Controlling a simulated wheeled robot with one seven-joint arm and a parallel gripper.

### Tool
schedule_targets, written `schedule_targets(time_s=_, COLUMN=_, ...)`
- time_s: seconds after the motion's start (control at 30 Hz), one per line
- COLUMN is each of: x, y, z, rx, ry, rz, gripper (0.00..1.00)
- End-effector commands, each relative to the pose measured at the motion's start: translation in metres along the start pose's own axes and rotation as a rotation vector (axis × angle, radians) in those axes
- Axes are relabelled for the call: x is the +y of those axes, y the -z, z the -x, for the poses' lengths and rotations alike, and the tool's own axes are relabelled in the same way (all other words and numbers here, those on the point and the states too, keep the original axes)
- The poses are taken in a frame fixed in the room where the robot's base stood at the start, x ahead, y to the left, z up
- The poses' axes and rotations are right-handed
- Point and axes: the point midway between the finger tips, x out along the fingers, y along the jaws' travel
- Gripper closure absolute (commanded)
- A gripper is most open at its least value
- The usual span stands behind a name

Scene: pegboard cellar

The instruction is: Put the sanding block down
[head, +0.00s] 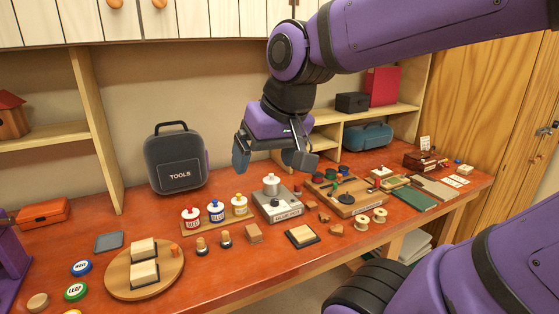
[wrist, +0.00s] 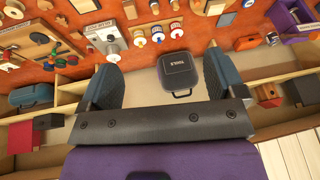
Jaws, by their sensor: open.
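Several pale-topped blocks with dark undersides look like sanding blocks; I cannot tell which one the task names. One block (head: 143,249) and a second block (head: 144,274) lie on a round wooden board (head: 117,284) at the front left. A third, similar block (head: 302,236) lies flat on the red-brown bench, right of the middle. My gripper (head: 270,164) is open and empty, raised above the back of the bench. In the wrist view my gripper (wrist: 161,66) shows its two fingers wide apart, with nothing between them.
A dark tool case (head: 177,165) stands at the back, left of my gripper. Shelves stand behind. Bare bench shows at the front, between the round board and the third block.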

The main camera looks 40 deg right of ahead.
Motion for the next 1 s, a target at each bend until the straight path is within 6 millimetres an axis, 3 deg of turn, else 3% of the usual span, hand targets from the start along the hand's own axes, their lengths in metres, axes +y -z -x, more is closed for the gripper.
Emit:
schedule_targets(time_s=0.1, x=0.0, y=-0.02, z=0.013, rx=0.039, ry=-0.015, rz=0.12, gripper=0.11)
schedule_targets(time_s=0.3, x=0.0, y=-0.034, z=0.021, rx=0.063, ry=-0.032, rz=0.214, gripper=0.11)
schedule_targets(time_s=1.0, x=0.0, y=-0.034, z=0.021, rx=0.064, ry=-0.033, rz=0.218, gripper=0.11)
